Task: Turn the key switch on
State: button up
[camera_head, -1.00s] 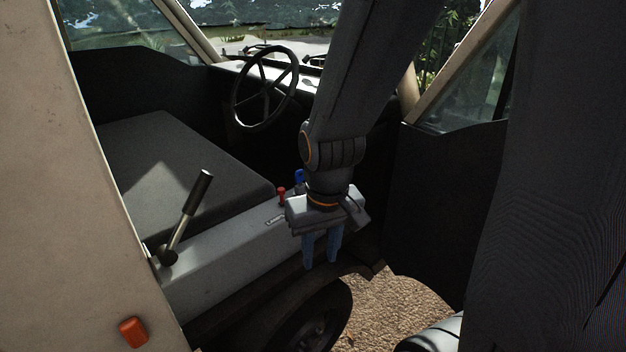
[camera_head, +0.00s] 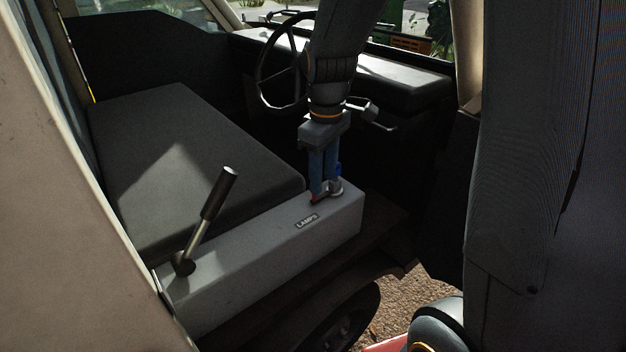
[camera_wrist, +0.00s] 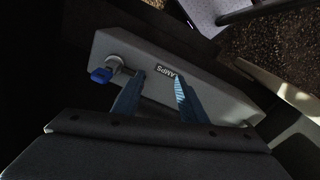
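A blue key-like handle (camera_wrist: 101,75) on a metal collar (camera_wrist: 114,64) stands at the end of the grey console in the wrist view. My gripper (camera_head: 324,190) points down at the console's far end. In the wrist view its blue fingers (camera_wrist: 160,76) are apart with nothing seen between them, and the blue handle lies outside them, to the left.
The grey console (camera_head: 255,250) carries a "LAMPS" label (camera_head: 307,221) and a black-handled lever (camera_head: 206,215). A dark seat (camera_head: 180,165) lies left of it. The steering wheel (camera_head: 285,65) and dashboard (camera_head: 400,85) are behind my arm. Gravel shows below right.

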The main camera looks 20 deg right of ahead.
jog(key=w+n, duration=0.1)
jog(key=w, duration=0.1)
jog(key=w+n, duration=0.2)
jog(key=w+r+n, duration=0.1)
jog(key=w+n, duration=0.1)
jog(key=w, duration=0.1)
jog(key=shift+g, duration=0.3)
jog(key=shift+f+p, duration=0.75)
jog(key=shift+f, duration=3.05)
grip_shut()
